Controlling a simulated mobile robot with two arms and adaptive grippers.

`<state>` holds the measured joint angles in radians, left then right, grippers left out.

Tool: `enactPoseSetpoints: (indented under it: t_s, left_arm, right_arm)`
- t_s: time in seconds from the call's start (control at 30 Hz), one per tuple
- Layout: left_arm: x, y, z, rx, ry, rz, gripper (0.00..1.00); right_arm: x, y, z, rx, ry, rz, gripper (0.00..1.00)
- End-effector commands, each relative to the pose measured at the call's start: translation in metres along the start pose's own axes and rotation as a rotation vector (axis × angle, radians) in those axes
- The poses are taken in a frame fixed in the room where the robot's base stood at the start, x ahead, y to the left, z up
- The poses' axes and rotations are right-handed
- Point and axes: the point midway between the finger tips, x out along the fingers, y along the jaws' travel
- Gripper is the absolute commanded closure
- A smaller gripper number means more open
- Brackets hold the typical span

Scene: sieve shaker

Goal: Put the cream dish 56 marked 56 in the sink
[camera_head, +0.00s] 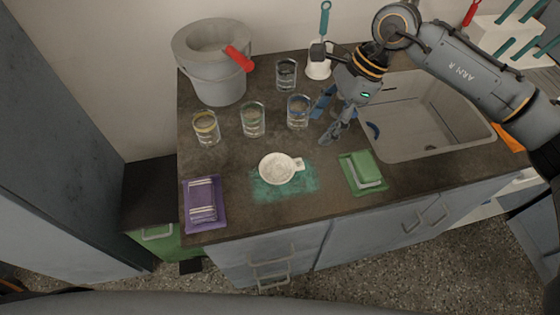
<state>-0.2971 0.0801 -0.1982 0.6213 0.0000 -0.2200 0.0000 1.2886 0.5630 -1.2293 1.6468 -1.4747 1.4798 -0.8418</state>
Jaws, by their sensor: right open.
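A cream-white dish (277,168) with a short handle on its right side sits upright on a teal patch on the counter. It holds something whitish; I cannot read a mark on it. The sink (425,128) is a grey basin set into the right side of the counter. My right gripper (326,125) is open over the counter between the glasses and the sink, above and to the right of the dish, apart from it. I see nothing between its fingers. My left gripper is out of view.
Several glasses (253,120) stand behind the dish, and a grey bucket (212,80) with a red-handled tool stands at the back left. A purple cloth (204,203) lies at left, and a green sponge (366,168) on a green cloth lies between dish and sink.

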Motion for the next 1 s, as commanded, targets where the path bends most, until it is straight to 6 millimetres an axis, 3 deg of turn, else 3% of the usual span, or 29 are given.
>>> enactPoseSetpoints:
  t_s: [0.13, 0.4, 0.7, 1.0]
  left_arm:
    - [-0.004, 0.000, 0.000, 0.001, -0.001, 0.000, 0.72]
    - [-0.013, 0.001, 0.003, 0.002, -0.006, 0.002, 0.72]
    - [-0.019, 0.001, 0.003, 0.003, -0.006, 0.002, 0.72]
    - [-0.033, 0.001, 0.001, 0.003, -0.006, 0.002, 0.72]
  right_arm:
    - [0.010, 0.000, -0.011, -0.006, 0.049, 0.009, 0.42]
    - [0.062, 0.001, -0.011, -0.006, 0.043, 0.010, 0.42]
    - [0.087, 0.001, -0.012, -0.006, 0.043, 0.008, 0.42]
    - [0.128, 0.002, -0.014, -0.006, 0.041, 0.007, 0.42]
